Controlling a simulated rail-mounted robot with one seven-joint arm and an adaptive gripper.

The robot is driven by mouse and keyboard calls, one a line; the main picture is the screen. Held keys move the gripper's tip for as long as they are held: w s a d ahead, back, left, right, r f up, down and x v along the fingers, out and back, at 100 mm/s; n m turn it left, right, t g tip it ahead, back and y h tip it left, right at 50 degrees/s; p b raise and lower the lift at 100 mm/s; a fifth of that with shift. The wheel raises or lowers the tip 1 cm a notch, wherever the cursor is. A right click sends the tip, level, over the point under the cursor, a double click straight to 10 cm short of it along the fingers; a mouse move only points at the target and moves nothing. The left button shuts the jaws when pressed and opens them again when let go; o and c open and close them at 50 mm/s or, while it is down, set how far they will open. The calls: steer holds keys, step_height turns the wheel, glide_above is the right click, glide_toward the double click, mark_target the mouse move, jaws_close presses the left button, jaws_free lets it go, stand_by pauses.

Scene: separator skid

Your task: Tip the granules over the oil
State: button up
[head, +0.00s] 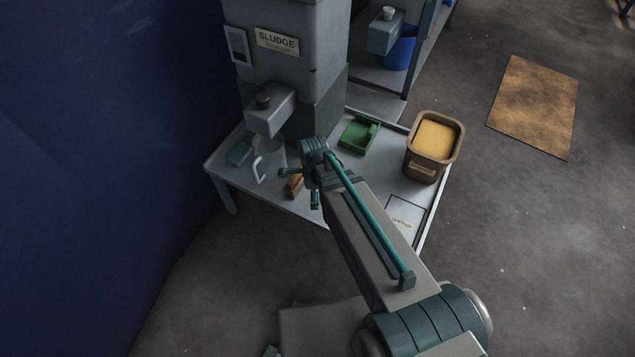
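A brown tub (421,167) with a label on its front stands upright at the right side of the bench. It is filled with yellow-orange granules (437,136). My gripper (301,186) is over the front middle of the bench, well left of the tub. Its fingers are spread apart, and I see nothing held. A small tan-brown block-like object (293,187) shows just beside and below the fingers; the gap between them is hard to judge. I cannot make out any oil on the bench.
The bench (360,193) has a labelled outlined square (403,217) at its front right. A green tray (359,134) sits mid-bench. A pale handled jug (262,166) stands below a spout by the SLUDGE column (276,41). A brown stained sheet (535,105) lies on the floor.

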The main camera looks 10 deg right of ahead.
steer(key=f+m, duration=0.1)
steer(key=m, duration=0.2)
steer(key=f+m, duration=0.2)
steer(key=m, duration=0.2)
steer(key=a+f+m+b, duration=0.1)
steer(key=m, duration=0.2)
steer(key=shift+f, duration=0.25)
steer(key=shift+w+d+r+g+y+p, duration=0.15)
steer(key=shift+r+g+y+p, duration=0.3)
steer(key=shift+r+y, duration=0.3)
steer(key=shift+w+d+r+g+y+p, duration=0.1)
steer(key=shift+r+g+y+p, duration=0.25)
steer(key=shift+r+y+p, duration=0.35)
steer(key=shift+w+d+r+g+y+p, duration=0.15)
steer(key=shift+r+g+y+p, duration=0.35)
steer(key=shift+r, duration=0.4)
steer(key=w+d+r+g+y+p, duration=0.2)
steer(key=d+r+g+y+p, duration=0.2)
steer(key=d+r+y+p, duration=0.1)
steer(key=shift+w+r+y+p, duration=0.3)
steer(key=shift+r+y+p, duration=0.3)
steer(key=shift+y+p, duration=0.5)
